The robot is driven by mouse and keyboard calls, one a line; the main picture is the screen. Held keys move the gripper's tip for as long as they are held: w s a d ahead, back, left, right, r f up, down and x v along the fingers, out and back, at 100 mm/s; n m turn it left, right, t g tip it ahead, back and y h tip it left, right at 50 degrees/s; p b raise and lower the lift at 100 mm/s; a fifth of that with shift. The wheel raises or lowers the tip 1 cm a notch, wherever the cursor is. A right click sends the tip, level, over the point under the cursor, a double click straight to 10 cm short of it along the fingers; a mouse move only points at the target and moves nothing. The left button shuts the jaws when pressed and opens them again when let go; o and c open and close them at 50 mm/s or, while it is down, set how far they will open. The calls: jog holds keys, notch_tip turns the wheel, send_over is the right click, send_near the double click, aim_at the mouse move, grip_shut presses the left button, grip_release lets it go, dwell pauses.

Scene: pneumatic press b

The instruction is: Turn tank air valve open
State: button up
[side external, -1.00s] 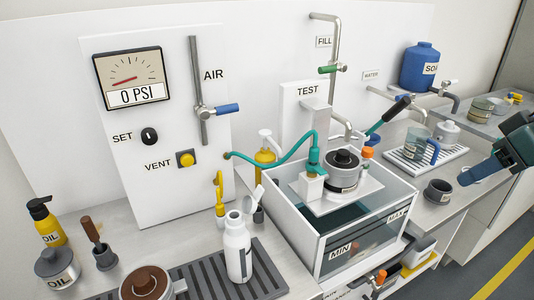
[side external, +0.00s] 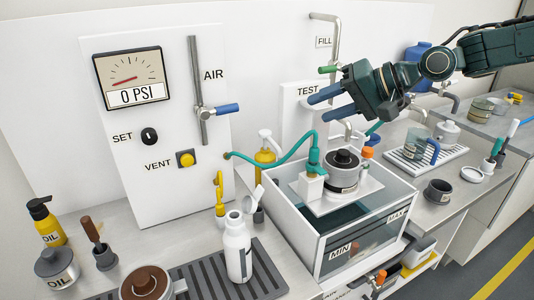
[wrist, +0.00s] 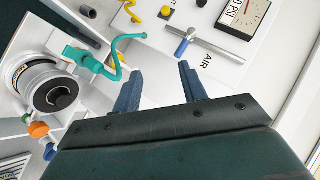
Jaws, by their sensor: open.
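The air valve has a blue handle (side external: 227,109) on a grey vertical pipe (side external: 196,80) beside the AIR label on the white panel. The handle sticks out to the right, across the pipe. In the wrist view the blue handle (wrist: 182,46) lies beyond my fingertips, slightly right of the gap, with its pipe (wrist: 215,46) to the right. My gripper (side external: 316,94) is open and empty, with blue fingers pointing left in front of the TEST panel, well right of the handle. The wrist view also shows both fingers apart (wrist: 158,76).
The gauge (side external: 132,80) reads 0 PSI. Below my gripper stands a clear water tank (side external: 345,240) with a round pot (side external: 343,170) and a teal hose (side external: 268,160). A FILL pipe with a green handle (side external: 328,69) is close behind the fingers. The space between fingers and handle looks clear.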

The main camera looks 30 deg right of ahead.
aim_at(234, 109)
jog(key=w+a+f+m+t+y, duration=0.1)
jog(key=w+f+m+y, duration=0.1)
jog(key=w, duration=0.4)
jog(key=w+a+f+m+t+y, duration=0.1)
jog(key=w+a+f+m+y, duration=0.1)
jog(key=w+m, duration=0.2)
jog(key=shift+w+f+y, duration=0.3)
jog(key=shift+w+f, duration=0.05)
jog(key=shift+w, duration=0.9)
jog(key=shift+a, duration=0.1)
jog(key=shift+x, duration=6.85)
jog(key=shift+w+r, duration=0.1)
jog(key=shift+w, duration=0.05)
jog(key=shift+c, duration=0.2)
grip_shut()
